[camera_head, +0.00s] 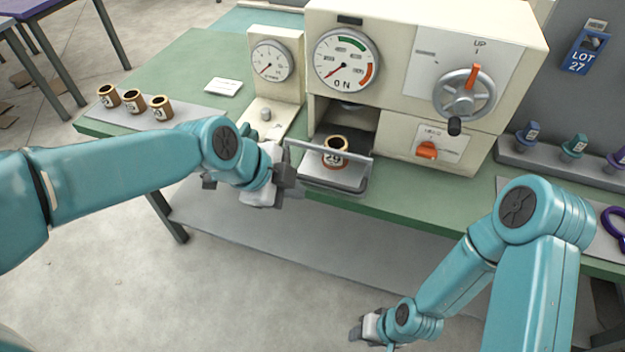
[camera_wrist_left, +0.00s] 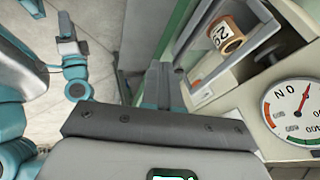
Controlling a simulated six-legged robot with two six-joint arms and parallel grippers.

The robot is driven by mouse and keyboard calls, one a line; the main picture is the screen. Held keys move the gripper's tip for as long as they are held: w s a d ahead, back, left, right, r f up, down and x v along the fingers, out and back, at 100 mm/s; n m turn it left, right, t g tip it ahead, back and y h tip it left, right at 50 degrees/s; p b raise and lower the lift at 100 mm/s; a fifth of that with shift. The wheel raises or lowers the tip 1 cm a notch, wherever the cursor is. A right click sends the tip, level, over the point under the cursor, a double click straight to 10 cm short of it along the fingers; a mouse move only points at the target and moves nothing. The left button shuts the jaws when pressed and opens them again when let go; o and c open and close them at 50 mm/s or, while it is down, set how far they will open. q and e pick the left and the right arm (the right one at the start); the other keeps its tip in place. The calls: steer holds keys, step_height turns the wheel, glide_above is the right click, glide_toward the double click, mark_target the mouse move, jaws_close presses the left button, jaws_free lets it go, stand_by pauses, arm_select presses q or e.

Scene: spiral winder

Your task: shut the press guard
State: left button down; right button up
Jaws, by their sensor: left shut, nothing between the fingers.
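The press (camera_head: 400,75) is a cream cabinet with an open bay low in its front. The press guard (camera_head: 371,172) is a grey-framed, see-through panel that stands out in front of the bay, so the bay is not closed off. A brown and cream spool marked 20 (camera_head: 335,152) stands on the plate behind the guard; it also shows in the left wrist view (camera_wrist_left: 226,35). My left gripper (camera_head: 285,183) is shut and empty, just left of the guard; I cannot tell whether they touch. My right gripper (camera_head: 362,330) hangs low, away from the press; its fingers are unclear.
Several brown spools (camera_head: 133,100) stand on a tray at the bench's left. A dial gauge (camera_head: 272,60) stands left of the press. A handwheel (camera_head: 466,93) and orange knob (camera_head: 427,150) are on its right front.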

arm_select(q)
steer(key=w+d+f+p, duration=0.1)
steer(key=w+d+f, duration=0.2)
steer(key=w+f, duration=0.2)
steer(key=shift+w+d+f+p, duration=0.15)
steer(key=shift+w+d+p, duration=0.1)
steer(key=shift+p, duration=0.15)
